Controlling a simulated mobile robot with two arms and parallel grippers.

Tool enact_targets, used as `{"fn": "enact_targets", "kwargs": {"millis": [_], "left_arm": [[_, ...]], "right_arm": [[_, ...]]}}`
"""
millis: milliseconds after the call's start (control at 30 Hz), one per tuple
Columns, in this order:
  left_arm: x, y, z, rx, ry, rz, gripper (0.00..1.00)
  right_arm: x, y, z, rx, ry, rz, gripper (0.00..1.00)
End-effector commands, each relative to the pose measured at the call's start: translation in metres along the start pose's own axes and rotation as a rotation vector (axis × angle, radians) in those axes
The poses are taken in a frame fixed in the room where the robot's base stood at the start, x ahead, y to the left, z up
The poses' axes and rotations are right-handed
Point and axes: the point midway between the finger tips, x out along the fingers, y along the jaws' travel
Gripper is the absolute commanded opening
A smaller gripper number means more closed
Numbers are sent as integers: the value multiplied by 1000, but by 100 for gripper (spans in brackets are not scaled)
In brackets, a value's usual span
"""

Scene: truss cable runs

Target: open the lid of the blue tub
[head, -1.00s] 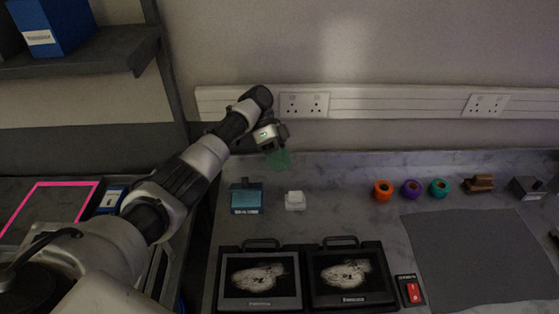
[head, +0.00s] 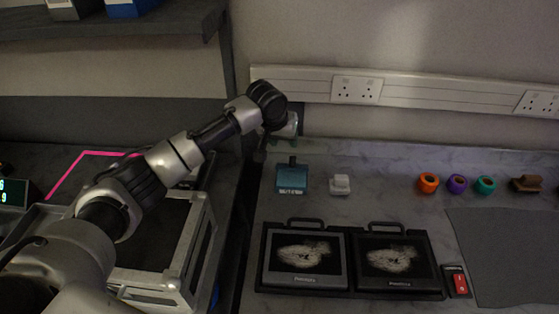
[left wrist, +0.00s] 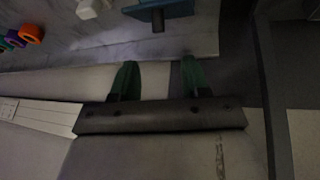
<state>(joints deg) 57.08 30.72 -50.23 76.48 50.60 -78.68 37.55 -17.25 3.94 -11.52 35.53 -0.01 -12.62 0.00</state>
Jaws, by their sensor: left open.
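A small teal-blue tub (head: 292,180) with a pale label on its front stands on the marble bench. Its lid looks shut, with a dark tab at the back. My left gripper (head: 288,143) is beyond the tub, near the wall, apart from it. Its fingers are hard to make out in the head view. In the left wrist view my left gripper (left wrist: 159,75) shows two green fingers spread apart with nothing between them. Part of the blue tub (left wrist: 178,9) shows at that view's top edge. My right gripper is not in view.
A white block (head: 340,184) stands right of the tub. Two dark-framed screens (head: 305,258) lie in front. Orange (head: 428,183), purple and green rings sit farther right. A wall trunking with sockets (head: 357,89) runs behind. A shelf (head: 110,32) hangs upper left.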

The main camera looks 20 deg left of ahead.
Motion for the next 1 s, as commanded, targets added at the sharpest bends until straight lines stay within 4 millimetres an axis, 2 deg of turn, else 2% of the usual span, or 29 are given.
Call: {"fn": "enact_targets", "kwargs": {"millis": [167,400,600,800,1000], "left_arm": [[18,1,0,-6,-2,0,46],[64,1,0,-6,-3,-1,46],[92,1,0,-6,-3,1,46],[104,1,0,-5,-1,1,46],[106,0,0,-4,0,1,46]], "right_arm": [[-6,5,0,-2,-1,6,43],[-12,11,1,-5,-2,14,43],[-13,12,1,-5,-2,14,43],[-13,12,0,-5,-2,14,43],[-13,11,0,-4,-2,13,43]]}}
